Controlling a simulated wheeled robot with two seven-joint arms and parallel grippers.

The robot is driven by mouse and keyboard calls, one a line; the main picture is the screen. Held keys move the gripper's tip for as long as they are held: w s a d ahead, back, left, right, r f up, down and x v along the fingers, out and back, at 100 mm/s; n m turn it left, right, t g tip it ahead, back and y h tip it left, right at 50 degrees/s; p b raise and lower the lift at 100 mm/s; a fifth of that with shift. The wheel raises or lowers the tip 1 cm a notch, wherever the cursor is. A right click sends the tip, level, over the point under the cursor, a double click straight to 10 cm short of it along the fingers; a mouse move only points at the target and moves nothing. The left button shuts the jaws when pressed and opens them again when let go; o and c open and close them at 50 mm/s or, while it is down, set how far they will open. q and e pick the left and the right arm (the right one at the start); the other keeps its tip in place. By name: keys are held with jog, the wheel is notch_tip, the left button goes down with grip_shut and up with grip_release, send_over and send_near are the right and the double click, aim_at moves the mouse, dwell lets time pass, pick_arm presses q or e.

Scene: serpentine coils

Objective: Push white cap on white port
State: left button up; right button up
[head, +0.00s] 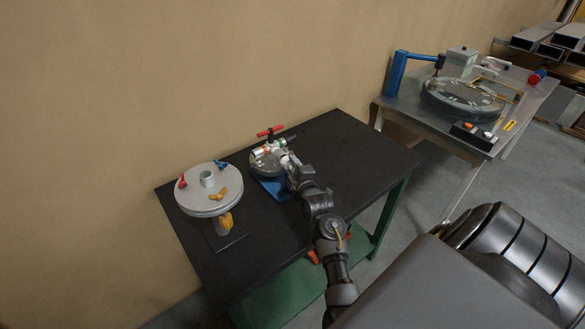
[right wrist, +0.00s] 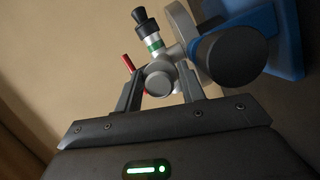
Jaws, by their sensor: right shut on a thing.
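My right gripper (head: 291,166) is at the right side of the valve device, which stands on a blue base (head: 274,189). In the right wrist view, the fingers of my right gripper (right wrist: 160,92) are shut on a round, pale grey-white piece (right wrist: 159,78), which looks like the white cap. It lies up against the device's pipe cross. The white port is hidden behind it, so I cannot tell how far the cap is on. A green-ringed port with a black cap (right wrist: 147,35) rises above. My left gripper is out of view.
A round grey stand (head: 205,199) on the left holds red, blue and yellow caps. A red handle (head: 269,131) tops the device. A large dark grey cylinder (right wrist: 228,55) is close right of my fingers. The black table (head: 352,150) is clear at right.

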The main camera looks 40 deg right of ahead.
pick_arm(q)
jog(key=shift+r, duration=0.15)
pick_arm(e)
jog(key=shift+s+d, duration=0.15)
jog(key=shift+s, duration=0.05)
jog(key=shift+w+f, duration=0.1)
jog(key=shift+w, duration=0.1)
